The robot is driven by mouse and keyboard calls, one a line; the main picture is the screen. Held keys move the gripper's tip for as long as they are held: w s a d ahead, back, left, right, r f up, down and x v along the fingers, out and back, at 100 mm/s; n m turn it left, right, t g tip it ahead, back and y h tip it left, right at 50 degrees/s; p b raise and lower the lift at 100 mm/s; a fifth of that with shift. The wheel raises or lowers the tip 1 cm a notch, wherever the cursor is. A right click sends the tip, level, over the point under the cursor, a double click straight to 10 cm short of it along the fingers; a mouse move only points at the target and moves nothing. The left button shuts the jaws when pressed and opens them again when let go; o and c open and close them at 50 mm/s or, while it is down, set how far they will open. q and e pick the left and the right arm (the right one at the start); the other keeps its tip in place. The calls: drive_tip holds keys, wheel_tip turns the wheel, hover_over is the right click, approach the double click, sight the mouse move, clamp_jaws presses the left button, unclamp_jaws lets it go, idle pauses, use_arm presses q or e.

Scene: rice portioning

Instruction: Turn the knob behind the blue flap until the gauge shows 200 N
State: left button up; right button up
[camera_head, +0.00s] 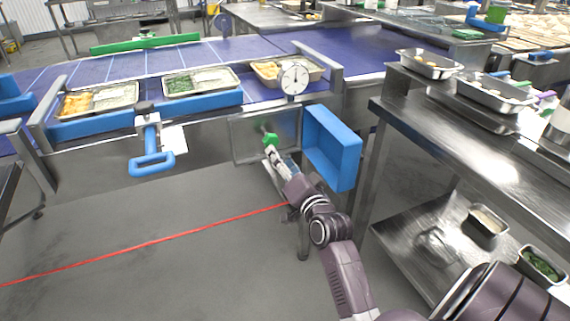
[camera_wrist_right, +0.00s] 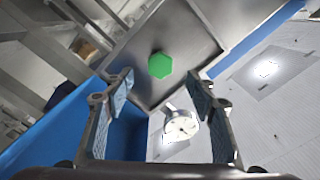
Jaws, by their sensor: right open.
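The blue flap (camera_head: 340,150) stands open to the right of a metal recess (camera_head: 245,132) in the conveyor's front. The green knob (camera_head: 269,137) sits in that recess. In the right wrist view the knob (camera_wrist_right: 160,66) is a green hexagon, seen between and beyond the fingers. My right gripper (camera_head: 272,152) is open and empty, its fingers pointing at the knob without visibly closing on it. The round white gauge (camera_head: 294,79) is above the recess. It also shows in the wrist view (camera_wrist_right: 180,126). Its numbers are too small to read. My left gripper is out of view.
A blue handle (camera_head: 152,163) hangs on the conveyor front to the left. Food trays (camera_head: 201,82) stand along the blue belt. A steel table (camera_head: 470,140) with metal pans is close on the right. The floor in front is clear, with a red line.

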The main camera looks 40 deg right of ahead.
drive_tip(key=shift+v, duration=1)
